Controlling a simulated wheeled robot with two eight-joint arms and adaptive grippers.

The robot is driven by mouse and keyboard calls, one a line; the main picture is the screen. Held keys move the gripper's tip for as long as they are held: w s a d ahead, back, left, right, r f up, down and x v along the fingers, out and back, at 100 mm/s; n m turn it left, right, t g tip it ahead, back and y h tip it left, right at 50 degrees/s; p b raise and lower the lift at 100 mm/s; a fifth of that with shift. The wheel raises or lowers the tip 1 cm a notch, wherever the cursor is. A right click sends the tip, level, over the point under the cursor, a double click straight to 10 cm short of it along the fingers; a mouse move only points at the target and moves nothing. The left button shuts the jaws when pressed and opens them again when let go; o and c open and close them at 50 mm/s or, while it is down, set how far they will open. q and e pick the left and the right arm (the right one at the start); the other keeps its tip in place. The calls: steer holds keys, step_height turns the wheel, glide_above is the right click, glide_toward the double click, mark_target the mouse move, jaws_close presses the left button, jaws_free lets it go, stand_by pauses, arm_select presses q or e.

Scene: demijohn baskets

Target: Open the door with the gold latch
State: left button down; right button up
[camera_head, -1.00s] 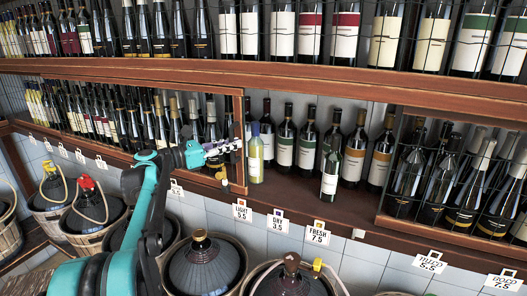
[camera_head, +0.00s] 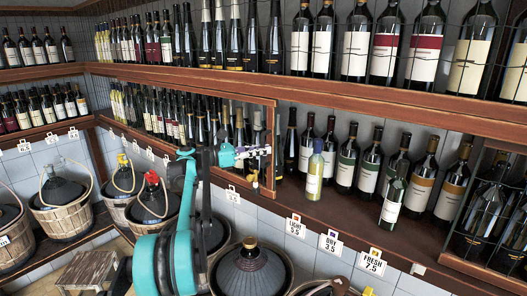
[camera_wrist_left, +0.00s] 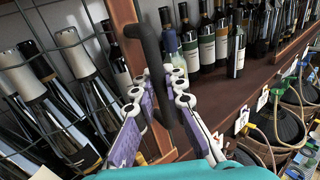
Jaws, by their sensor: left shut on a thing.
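The wire-mesh door (camera_head: 272,128) has a brown wooden frame and stands in front of dark bottles on the middle shelf. A small gold-coloured piece (camera_head: 254,182), seemingly the latch, shows at its lower right corner. My left gripper (camera_head: 262,151) is at the door's right-hand post. In the left wrist view, my left gripper (camera_wrist_left: 158,88) has its purple-padded fingers on either side of a dark upright handle (camera_wrist_left: 146,42) and is shut on it. The handle stands off the wooden post (camera_wrist_left: 124,20). I cannot tell how far the door stands from its frame. My right gripper is not in view.
A yellow-green bottle (camera_head: 315,172) and several dark bottles stand on the open shelf right of the door. Another mesh door (camera_head: 490,200) is at the far right. Basketed demijohns (camera_head: 66,205) stand below, with price tags (camera_head: 374,263) along the shelf edge.

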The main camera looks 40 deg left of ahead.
arm_select(q)
steer(key=c, duration=1.6)
jaws_free()
steer(key=shift+d, duration=0.1)
steer(key=shift+o, duration=0.2)
steer(key=v, duration=1.2)
